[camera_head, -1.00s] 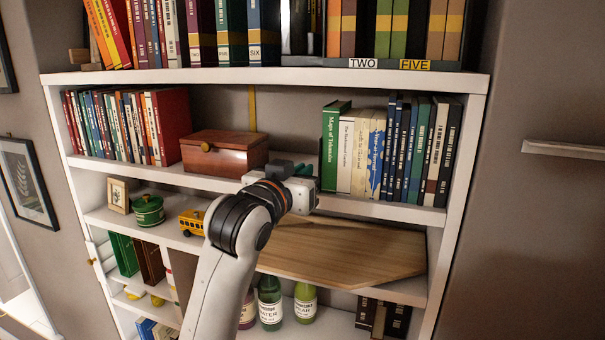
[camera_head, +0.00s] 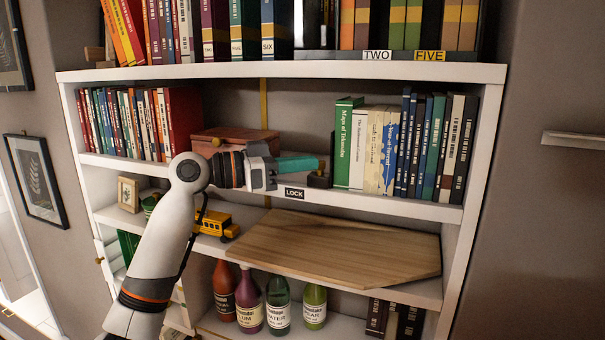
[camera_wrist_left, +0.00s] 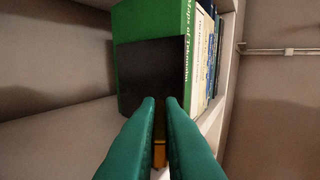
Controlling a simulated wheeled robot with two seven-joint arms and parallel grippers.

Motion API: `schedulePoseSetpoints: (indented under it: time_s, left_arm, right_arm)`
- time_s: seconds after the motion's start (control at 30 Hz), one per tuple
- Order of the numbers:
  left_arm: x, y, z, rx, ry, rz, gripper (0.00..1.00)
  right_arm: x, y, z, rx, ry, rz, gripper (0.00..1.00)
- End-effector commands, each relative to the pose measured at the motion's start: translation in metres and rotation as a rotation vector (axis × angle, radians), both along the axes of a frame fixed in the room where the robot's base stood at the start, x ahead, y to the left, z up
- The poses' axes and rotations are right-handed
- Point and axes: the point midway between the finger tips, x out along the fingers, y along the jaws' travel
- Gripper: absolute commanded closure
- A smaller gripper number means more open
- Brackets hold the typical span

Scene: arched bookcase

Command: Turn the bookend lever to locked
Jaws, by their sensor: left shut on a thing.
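The dark bookend (camera_head: 319,181) stands on the middle shelf against the green book at the left end of the right-hand row. It shows as a dark upright plate in the left wrist view (camera_wrist_left: 151,75). A yellow lever (camera_wrist_left: 159,130) sits at the bookend's near side. My left gripper (camera_head: 318,163), with green fingers, reaches in from the left and is shut on the lever, also seen in the left wrist view (camera_wrist_left: 159,104). The fingers hide most of the lever. A LOCK label (camera_head: 294,194) is on the shelf edge below the fingers. My right gripper is out of view.
The green book (camera_head: 343,145) and several others stand right of the bookend. A wooden box (camera_head: 240,138) is behind my left arm. Bottles (camera_head: 278,305) stand lower down.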

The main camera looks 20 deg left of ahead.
Motion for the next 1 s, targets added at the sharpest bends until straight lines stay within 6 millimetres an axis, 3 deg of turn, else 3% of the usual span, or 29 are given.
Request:
schedulePoseSetpoints:
  time_s: [0.4,0.87,0.9,1.0]
  left_arm:
    - [0.0043,0.0017,0.0002,0.0,0.001,-0.144,1.0]
    - [0.0045,0.0016,-0.0001,0.002,0.001,-0.153,1.0]
    - [0.0045,0.0016,-0.0001,0.001,0.002,-0.153,0.86]
    - [0.0045,0.0016,-0.0002,0.001,0.002,-0.153,0.84]
  right_arm:
    - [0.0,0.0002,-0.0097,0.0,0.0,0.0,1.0]
    - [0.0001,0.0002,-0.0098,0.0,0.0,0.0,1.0]
    - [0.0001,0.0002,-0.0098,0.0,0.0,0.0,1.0]
    - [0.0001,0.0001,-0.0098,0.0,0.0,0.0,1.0]
